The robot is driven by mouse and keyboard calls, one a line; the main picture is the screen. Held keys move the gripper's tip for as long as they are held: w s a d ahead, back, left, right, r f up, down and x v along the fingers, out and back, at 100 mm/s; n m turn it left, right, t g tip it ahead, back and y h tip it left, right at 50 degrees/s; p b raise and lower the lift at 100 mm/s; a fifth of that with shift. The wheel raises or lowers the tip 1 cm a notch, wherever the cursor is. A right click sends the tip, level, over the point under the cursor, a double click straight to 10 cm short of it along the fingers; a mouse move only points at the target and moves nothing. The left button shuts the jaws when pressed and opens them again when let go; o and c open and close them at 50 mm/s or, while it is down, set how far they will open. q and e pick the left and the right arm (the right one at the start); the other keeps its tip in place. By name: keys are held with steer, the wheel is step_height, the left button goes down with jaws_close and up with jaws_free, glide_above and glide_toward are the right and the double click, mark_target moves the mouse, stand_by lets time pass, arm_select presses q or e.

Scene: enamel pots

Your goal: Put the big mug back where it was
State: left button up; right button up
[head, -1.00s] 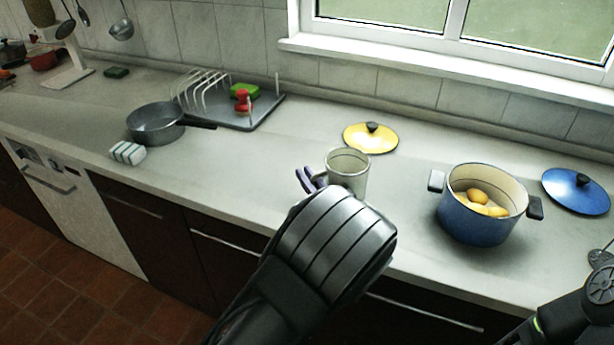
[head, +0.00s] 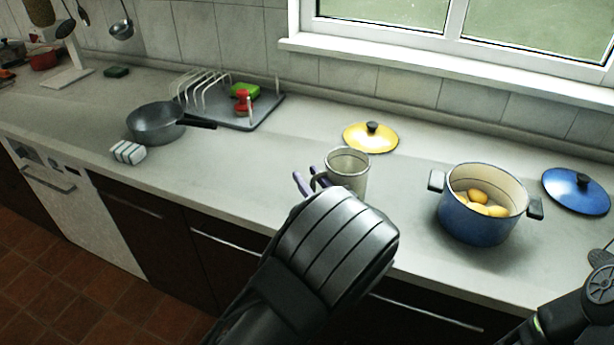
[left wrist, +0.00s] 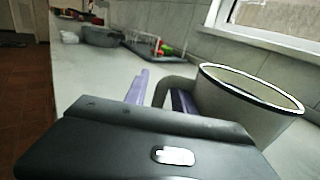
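The big mug (head: 346,170) is cream-grey with a dark rim. It stands upright, apparently on the counter, in front of the yellow lid, and shows large at the right of the left wrist view (left wrist: 245,105). Its handle points left in the head view. My left gripper (head: 308,182) is at the handle, its purple fingers apart. In the left wrist view, one finger is outside the handle and the other shows through its loop, with a gap to the outer finger. The gripper body hides the mug's lower front.
A yellow lid (head: 370,139) lies behind the mug. A blue pot (head: 478,222) with yellow contents stands right of it, and a blue lid (head: 576,190) farther right. A grey pan (head: 155,124) and a dish rack (head: 240,118) are left. Counter between rack and mug is clear.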

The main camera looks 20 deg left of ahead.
arm_select(q)
steer(key=b+v, duration=0.1)
steer(key=v, duration=1)
steer(key=shift+s+d, duration=0.1)
